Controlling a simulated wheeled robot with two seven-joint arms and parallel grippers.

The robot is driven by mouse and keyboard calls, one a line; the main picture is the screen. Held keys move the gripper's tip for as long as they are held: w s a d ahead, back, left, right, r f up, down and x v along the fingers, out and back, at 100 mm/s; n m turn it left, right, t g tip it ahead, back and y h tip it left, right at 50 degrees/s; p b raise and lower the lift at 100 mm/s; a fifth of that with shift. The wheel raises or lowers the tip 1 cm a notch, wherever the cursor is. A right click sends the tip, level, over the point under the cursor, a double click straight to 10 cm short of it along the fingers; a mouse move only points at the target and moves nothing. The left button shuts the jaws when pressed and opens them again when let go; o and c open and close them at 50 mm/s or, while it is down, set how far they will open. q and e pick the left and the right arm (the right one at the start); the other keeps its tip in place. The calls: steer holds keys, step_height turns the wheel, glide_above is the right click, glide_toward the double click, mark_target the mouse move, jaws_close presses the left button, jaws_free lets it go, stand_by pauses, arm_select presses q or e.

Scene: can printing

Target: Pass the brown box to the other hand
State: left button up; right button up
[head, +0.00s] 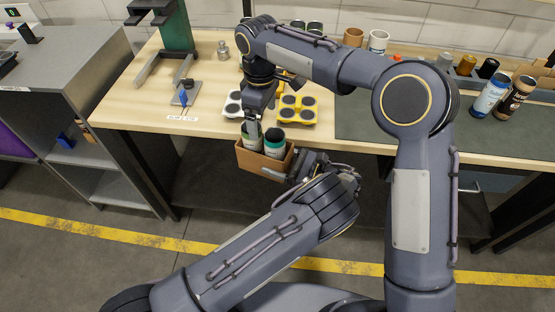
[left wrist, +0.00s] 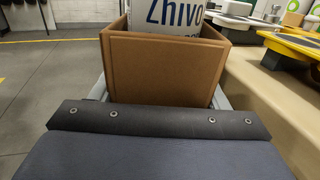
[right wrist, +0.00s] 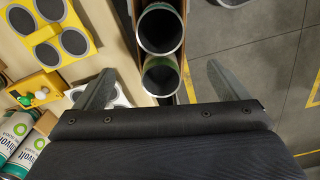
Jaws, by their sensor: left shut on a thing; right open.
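The brown box (head: 262,164) is an open-topped carton in front of the table's front edge, upright, with two cans (head: 274,141) in it. My left gripper (head: 290,168) is shut on its right end, one finger along the front face. The left wrist view shows the box (left wrist: 160,70) between the fingers and a "Zhivo" label on a can. My right gripper (head: 254,128) points down over the box's left part and is open. In the right wrist view the fingers (right wrist: 158,88) are spread apart, with the box (right wrist: 131,12) and the dark can tops ahead between them.
Yellow (head: 298,110) and white (head: 233,106) trays with round pads lie on the table just behind the box. A green stand (head: 178,30) is at the back left. Cans (head: 490,95) stand at the right. The floor before the table is free.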

steer(key=s+d+r+m+t+y, duration=0.1)
steer(key=s+d+r+m, duration=0.3)
steer(key=d, duration=0.5)
steer(key=s+d+r+m+t+y, duration=0.1)
steer(key=s+d+r+m, duration=0.1)
steer(key=s+d+r, duration=0.45)
steer(key=s+d+f+m+t+y, duration=0.1)
steer(key=s+d+f+m, duration=0.3)
steer(key=s, duration=0.5)
steer(key=s+d+f+m+t, duration=0.2)
steer(key=s+d+f+m, duration=0.2)
steer(key=s, duration=0.6)
steer(key=shift+d+m+t+y, duration=0.3)
steer(key=shift+d+m+y, duration=0.1)
steer(key=shift+d+m, duration=0.45)
